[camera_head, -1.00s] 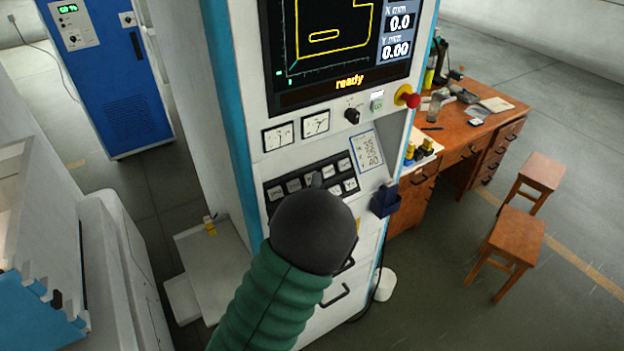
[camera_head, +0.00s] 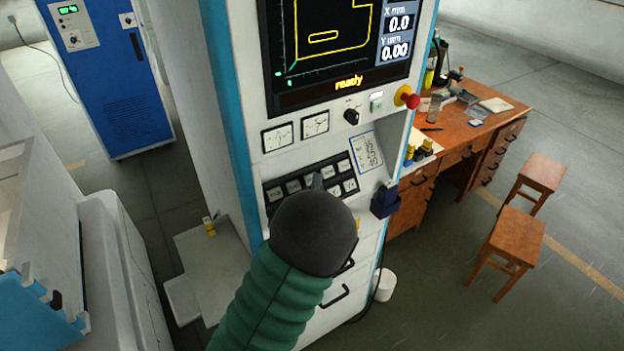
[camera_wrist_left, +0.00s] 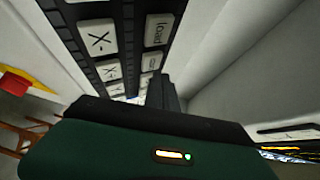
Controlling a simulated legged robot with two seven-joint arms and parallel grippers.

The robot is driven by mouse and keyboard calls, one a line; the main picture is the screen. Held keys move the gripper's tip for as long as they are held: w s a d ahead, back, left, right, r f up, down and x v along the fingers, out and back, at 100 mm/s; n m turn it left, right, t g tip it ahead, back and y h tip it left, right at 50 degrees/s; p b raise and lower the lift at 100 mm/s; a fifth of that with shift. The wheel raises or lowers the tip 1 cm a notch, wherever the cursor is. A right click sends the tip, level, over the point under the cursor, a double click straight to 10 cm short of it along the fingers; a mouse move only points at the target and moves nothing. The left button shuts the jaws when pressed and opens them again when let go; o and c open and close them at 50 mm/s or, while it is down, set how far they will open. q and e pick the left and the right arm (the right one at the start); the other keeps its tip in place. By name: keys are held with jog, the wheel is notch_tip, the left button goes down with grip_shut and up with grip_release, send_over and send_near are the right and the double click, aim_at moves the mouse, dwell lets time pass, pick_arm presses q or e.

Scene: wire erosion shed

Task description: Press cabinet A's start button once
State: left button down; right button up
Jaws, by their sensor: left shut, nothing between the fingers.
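The cabinet (camera_head: 225,110) with the lit screen (camera_head: 335,35) stands in the middle of the head view; the screen reads "ready". Below the screen are a black knob (camera_head: 351,117), a small pale green and white button (camera_head: 376,102) and a red mushroom button (camera_head: 406,97). I cannot read which button is marked start. My left gripper (camera_head: 316,181) is shut and empty, in front of the black keypad (camera_head: 343,168), below the green button. In the left wrist view the shut fingers (camera_wrist_left: 162,92) point along the keys, near a key marked "load" (camera_wrist_left: 157,29). Contact cannot be told. My right gripper is out of view.
Two dials (camera_head: 315,124) sit above the keypad. A dark blue holder (camera_head: 385,199) juts from the cabinet's right side. A wooden desk (camera_head: 470,135) and two stools (camera_head: 515,236) stand to the right. A blue cabinet (camera_head: 110,80) stands back left.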

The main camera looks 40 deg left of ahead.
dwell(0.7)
pick_arm(q)
jog(key=shift+a+f, duration=0.2)
jog(key=shift+a, duration=0.1)
jog(key=shift+w+a+f+b, duration=0.2)
jog(key=shift+a+f+b, duration=0.05)
jog(key=shift+b, duration=0.15)
dwell(0.5)
jog(key=shift+r, duration=0.15)
jog(key=shift+s+d+r+p, duration=0.15)
jog(key=shift+d+r+p, duration=0.2)
jog(key=shift+p, duration=0.15)
jog(key=shift+s+d, duration=0.15)
jog(key=shift+d, duration=0.05)
